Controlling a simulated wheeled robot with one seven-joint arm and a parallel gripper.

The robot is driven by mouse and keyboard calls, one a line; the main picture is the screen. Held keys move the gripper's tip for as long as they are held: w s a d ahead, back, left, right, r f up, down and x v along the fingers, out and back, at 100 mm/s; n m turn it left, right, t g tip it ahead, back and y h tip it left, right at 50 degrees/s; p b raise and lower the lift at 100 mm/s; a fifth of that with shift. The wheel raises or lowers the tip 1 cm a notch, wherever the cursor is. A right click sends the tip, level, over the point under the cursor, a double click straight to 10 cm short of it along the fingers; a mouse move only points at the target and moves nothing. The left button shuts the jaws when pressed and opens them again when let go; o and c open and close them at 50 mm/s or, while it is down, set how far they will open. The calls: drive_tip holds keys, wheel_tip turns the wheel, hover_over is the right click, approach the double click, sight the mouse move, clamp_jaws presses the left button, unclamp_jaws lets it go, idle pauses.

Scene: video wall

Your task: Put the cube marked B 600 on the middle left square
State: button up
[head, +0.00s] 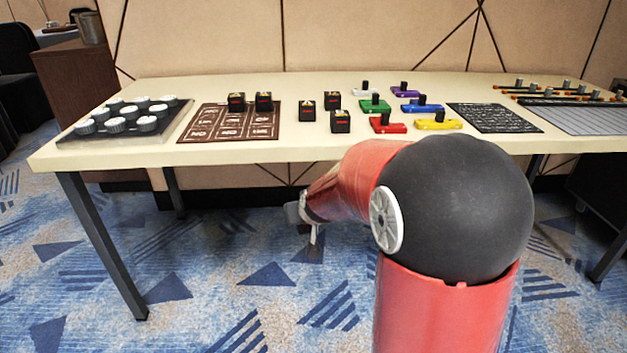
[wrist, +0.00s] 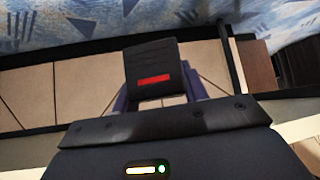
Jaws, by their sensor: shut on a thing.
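My gripper (head: 305,213) hangs in front of the table, below its top, mostly hidden by my own arm in the head view. In the wrist view my gripper (wrist: 158,92) is shut on a black cube (wrist: 154,60) with a red label; its marking is too small to read. The brown mat (head: 203,122) with marked squares lies on the table. Its middle left square looks empty. Two black cubes, the left one (head: 236,102) and the right one (head: 264,101), stand at the mat's back edge. I cannot read their marks.
Three more black cubes stand right of the mat: one (head: 307,111), a rear one (head: 333,99) and a front one (head: 340,121). A tray of white-topped cups (head: 113,125) is left. Coloured blocks with black handles, such as a red one (head: 387,127), stand farther right.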

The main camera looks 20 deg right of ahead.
drive_tip(key=s+a+f, duration=0.1)
drive_tip(key=a+f, duration=0.1)
drive_tip(key=f, duration=0.5)
drive_tip(key=s+a+f, duration=0.2)
drive_tip(key=a+f, duration=0.1)
drive_tip(key=f, duration=0.5)
drive_tip(key=shift+a+f+n+y, duration=0.2)
drive_tip(key=shift+a+n+y, duration=0.1)
drive_tip(key=shift+a+n, duration=0.1)
